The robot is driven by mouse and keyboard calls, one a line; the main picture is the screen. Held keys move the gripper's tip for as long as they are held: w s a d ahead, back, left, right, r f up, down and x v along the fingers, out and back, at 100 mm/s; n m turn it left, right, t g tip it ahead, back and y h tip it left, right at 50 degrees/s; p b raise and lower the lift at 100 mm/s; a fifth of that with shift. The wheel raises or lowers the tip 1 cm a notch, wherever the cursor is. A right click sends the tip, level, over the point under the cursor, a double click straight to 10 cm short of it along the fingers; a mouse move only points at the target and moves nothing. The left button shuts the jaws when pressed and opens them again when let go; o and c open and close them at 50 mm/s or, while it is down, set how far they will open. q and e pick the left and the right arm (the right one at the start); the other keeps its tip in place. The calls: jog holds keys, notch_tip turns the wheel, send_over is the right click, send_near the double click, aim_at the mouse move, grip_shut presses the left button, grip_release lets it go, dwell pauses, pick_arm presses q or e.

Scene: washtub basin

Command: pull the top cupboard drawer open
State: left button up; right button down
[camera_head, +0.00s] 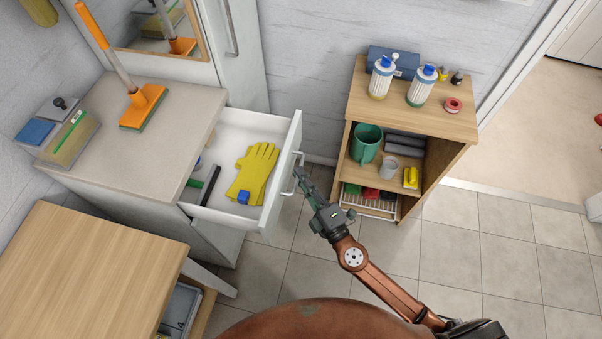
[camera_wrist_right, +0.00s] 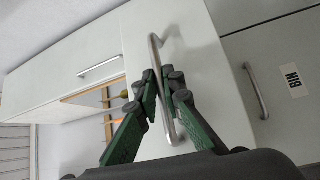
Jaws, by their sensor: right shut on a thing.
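The top cupboard drawer (camera_head: 272,190) is pulled out from the white cupboard, and its inside shows from above in the head view. A yellow glove (camera_head: 254,170), a small blue item and dark and green long items lie in it. My right gripper (camera_head: 302,178) is at the drawer's front and shut on its handle (camera_head: 293,174). In the right wrist view the green fingers of the gripper (camera_wrist_right: 160,97) close around the metal bar handle (camera_wrist_right: 168,122) on the drawer front (camera_wrist_right: 200,60). My left gripper is not in view.
A grey countertop (camera_head: 185,95) above the drawer bears an orange squeegee (camera_head: 145,105) and boxes. A wooden shelf unit (camera_head: 440,115) with bottles stands to the right. A wooden table (camera_head: 80,265) is at lower left. Tiled floor (camera_head: 480,250) is free at right.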

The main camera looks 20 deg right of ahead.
jog(key=shift+d, duration=0.2)
jog(key=c, duration=2)
grip_release()
jog(key=shift+c, duration=0.2)
jog(key=v, duration=1.2)
jog(key=shift+a, duration=0.1)
